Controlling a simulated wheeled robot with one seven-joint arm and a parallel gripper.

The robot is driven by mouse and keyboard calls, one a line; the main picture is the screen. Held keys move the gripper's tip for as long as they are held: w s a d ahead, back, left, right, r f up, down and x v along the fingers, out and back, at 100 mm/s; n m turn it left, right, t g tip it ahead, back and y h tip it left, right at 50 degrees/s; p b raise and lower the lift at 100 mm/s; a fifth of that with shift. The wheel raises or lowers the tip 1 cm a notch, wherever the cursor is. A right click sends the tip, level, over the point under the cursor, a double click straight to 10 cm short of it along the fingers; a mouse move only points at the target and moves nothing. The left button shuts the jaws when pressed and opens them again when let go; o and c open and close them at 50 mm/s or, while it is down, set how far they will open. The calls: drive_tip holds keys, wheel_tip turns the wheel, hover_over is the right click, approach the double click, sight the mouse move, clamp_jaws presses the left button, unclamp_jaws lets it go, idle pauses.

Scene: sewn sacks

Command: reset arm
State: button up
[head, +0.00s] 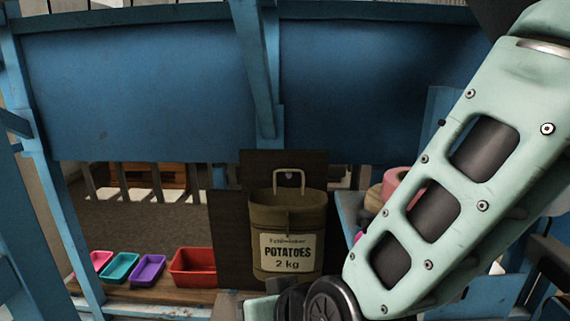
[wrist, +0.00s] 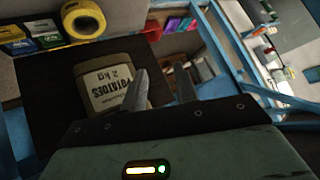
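An olive cloth potato sack (head: 288,225) with a white "POTATOES 2 kg" label hangs upright by its handle against a dark board (head: 230,230) in the head view. It also shows in the wrist view (wrist: 103,78), upside down and left of the fingers. My gripper (wrist: 162,82) shows there with its two fingers apart and nothing seen between them. The left finger overlaps the sack's edge in the picture; I cannot tell whether they touch. In the head view my arm comes down from the upper right, and the fingers cannot be made out.
Pink, teal and purple trays (head: 120,267) and a red bin (head: 193,266) stand on a wooden shelf left of the sack. Blue framing (head: 140,90) spans above. A yellow roll (wrist: 83,19) and small boxes (wrist: 45,33) show in the wrist view.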

drive_tip(key=s+d+n+g+h, duration=0.1)
drive_tip(key=s+d+g+h, duration=0.2)
drive_tip(key=s+d, duration=0.3)
drive_tip(key=s+d+n+g+h+b, duration=0.1)
drive_tip(key=s+d+g, duration=0.3)
drive_tip(key=d, duration=0.8)
drive_tip(key=shift+s+r+n+h, duration=0.25)
drive_tip(key=shift+s+n+h, duration=0.55)
drive_tip(key=shift+s+h, duration=0.15)
drive_tip(key=shift+a, duration=0.1)
